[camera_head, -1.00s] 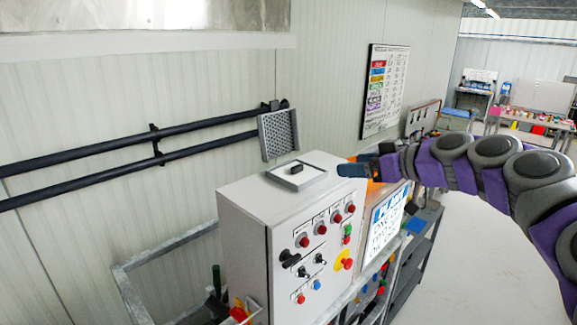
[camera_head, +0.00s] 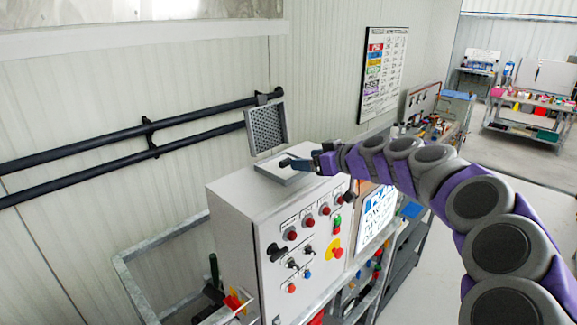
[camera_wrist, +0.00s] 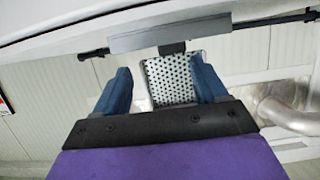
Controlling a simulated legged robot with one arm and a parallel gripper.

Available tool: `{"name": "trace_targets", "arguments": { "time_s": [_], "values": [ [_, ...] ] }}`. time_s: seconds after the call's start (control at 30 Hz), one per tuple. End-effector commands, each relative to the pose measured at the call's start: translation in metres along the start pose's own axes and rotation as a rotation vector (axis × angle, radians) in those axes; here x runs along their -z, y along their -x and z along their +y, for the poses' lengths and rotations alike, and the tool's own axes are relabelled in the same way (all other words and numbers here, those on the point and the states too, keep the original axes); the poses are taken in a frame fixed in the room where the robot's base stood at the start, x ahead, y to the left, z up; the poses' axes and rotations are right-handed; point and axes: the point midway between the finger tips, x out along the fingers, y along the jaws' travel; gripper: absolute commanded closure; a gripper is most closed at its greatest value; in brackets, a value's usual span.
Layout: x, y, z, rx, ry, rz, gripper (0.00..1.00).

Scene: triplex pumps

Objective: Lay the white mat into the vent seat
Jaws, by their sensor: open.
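The vent seat is a shallow grey-framed square (camera_head: 262,167) on top of the grey control cabinet, with a perforated grey lid (camera_head: 267,127) raised behind it. A pale surface shows inside the frame; I cannot tell whether it is the white mat or the seat's floor. My gripper (camera_head: 293,162) is open above the seat and hides much of it. In the wrist view, the blue fingers (camera_wrist: 162,85) stand apart, with the perforated lid (camera_wrist: 170,80) beyond and between them. A small dark block (camera_wrist: 172,47) shows there against a grey bar, ahead of the fingers; no contact is visible.
The cabinet front (camera_head: 300,250) carries several buttons and knobs. Two dark pipes (camera_head: 110,165) run along the wall behind. A metal rail frame (camera_head: 130,285) stands at left, and a cluttered bench (camera_head: 430,130) at right. Free floor lies at right.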

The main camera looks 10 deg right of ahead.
Motion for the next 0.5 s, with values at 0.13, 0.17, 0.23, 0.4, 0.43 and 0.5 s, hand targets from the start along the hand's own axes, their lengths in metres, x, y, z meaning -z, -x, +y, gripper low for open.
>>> {"name": "trace_targets", "arguments": {
  "time_s": [0.13, 0.17, 0.23, 0.4, 0.43, 0.5],
  "values": [
    [0.004, -0.030, -0.012, 0.007, 0.006, -0.010, 0.28],
    [0.005, -0.036, -0.016, 0.006, 0.009, -0.010, 0.28],
    [0.006, -0.048, -0.022, 0.002, 0.014, -0.012, 0.28],
    [0.005, -0.056, -0.026, 0.002, 0.018, -0.014, 0.28],
    [0.005, -0.055, -0.025, 0.003, 0.016, -0.013, 0.28],
    [0.004, -0.051, -0.019, 0.004, 0.012, -0.010, 0.28]
  ]
}}
